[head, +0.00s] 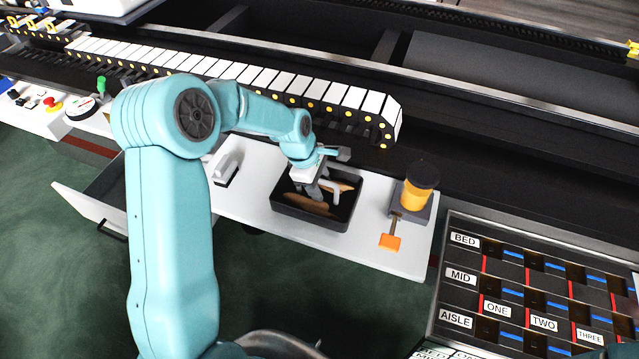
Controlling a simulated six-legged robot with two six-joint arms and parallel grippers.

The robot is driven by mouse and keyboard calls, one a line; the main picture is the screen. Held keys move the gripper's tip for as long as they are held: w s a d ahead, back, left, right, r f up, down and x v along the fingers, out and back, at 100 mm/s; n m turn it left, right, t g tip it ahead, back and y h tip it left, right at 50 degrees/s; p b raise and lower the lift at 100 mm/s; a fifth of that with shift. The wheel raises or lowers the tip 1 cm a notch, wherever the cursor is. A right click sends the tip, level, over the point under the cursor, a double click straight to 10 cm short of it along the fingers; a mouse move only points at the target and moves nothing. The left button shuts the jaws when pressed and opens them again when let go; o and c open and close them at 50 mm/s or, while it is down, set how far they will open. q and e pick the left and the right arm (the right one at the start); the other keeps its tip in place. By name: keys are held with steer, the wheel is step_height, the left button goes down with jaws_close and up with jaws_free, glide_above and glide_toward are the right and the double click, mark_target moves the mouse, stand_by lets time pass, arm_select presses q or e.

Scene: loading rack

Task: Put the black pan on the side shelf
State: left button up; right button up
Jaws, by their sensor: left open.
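The black pan (308,219) is a rectangular, low-walled tray on the white worktop (245,205), in the middle of the head view. Tan-brown pieces (304,204) lie inside it. My left arm reaches over from the left, and its gripper (328,192) is open, pointing down over the inside of the pan. I cannot tell whether its fingers touch the pan or the pieces. The arm and gripper hide part of the pan's far side. My right gripper is not in view. I cannot tell which surface is the side shelf.
Right of the pan stand a yellow cup with a dark top (416,187) and an orange-ended tool (390,241). A labelled grid rack (462,258) is at lower right. An open drawer (88,212) sticks out at left. A cable chain (290,90) runs behind.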

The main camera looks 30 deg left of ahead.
arm_select(q)
steer(key=b+v, duration=0.1)
steer(key=v, duration=1.1)
steer(key=shift+f, duration=0.1)
